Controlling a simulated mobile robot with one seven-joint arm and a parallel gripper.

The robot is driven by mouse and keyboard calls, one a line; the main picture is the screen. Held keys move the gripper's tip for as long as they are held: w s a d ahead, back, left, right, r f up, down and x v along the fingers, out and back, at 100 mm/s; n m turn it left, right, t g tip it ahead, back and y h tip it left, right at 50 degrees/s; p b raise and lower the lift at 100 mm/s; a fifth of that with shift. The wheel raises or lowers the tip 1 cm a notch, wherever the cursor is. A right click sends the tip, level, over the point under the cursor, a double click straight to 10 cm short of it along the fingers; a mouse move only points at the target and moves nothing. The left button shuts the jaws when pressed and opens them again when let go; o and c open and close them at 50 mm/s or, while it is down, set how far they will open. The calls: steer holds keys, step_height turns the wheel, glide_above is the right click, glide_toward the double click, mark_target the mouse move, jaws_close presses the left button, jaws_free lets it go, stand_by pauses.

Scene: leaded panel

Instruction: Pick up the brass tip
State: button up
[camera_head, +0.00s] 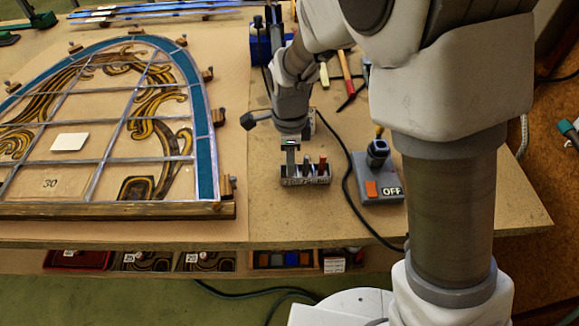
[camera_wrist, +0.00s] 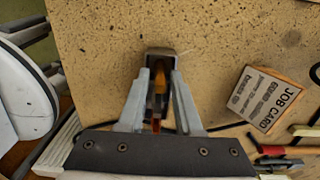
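A small grey rack (camera_head: 304,178) with a lettered front stands on the table in the head view, holding several short upright pieces, one with a red top (camera_head: 323,163). My gripper (camera_head: 290,152) points down over the rack's left part. In the wrist view its two grey fingers (camera_wrist: 160,78) stand apart on either side of a brass-coloured piece (camera_wrist: 159,84), which looks like the brass tip. The dark end of the rack (camera_wrist: 159,56) shows just beyond them. A gap appears on both sides of the piece. Its lower part is hidden.
A grey stand marked OFF (camera_head: 378,180) is right of the rack, with a black cable (camera_head: 346,185) between. A leaded panel (camera_head: 105,120) fills the left. A job card block (camera_wrist: 263,99) lies to the right in the wrist view. Bare table lies in front of the rack.

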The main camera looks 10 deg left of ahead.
jaws_close()
steer(key=shift+r, duration=0.1)
